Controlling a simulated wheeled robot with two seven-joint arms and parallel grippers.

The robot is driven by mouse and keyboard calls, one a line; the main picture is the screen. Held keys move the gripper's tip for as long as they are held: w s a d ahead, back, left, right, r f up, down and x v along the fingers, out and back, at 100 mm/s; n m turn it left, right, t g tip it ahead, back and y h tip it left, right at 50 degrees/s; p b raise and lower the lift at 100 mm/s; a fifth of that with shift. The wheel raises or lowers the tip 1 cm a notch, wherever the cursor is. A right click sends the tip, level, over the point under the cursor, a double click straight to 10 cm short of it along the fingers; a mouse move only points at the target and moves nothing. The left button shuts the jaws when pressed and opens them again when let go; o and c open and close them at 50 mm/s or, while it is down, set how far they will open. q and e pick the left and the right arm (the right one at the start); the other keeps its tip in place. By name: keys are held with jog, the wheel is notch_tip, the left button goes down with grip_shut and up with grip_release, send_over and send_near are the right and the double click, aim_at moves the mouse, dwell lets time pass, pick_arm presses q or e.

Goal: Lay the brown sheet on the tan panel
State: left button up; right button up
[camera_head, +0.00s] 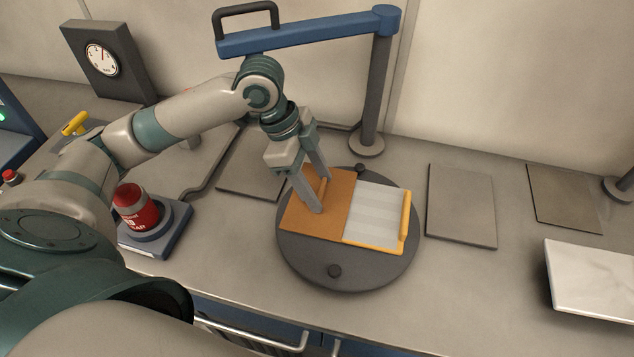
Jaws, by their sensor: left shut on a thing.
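The brown sheet (333,220) is a flat orange-brown piece with a small upright grip. It is over the left part of the dark round turntable (300,268). My left gripper (319,194) points down at it and is shut on its grip; whether the sheet rests or hangs just above is hard to tell. Beside it on the turntable is a pale striped panel (372,212) with a yellow-orange edge and a yellow bar handle at its right. I cannot tell for sure which piece is the tan panel. My right gripper is out of view.
A grey post (373,95) with a blue beam (310,35) stands behind my arm. Flat grey plates (462,205) lie right of the turntable, and a white slab (595,278) is at the right edge. A red can (137,205) stands at left.

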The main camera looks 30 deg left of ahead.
pick_arm(q)
jog(key=o, duration=1.1)
jog(key=shift+r, duration=0.1)
jog(key=b+v, duration=0.2)
jog(key=v, duration=1.5)
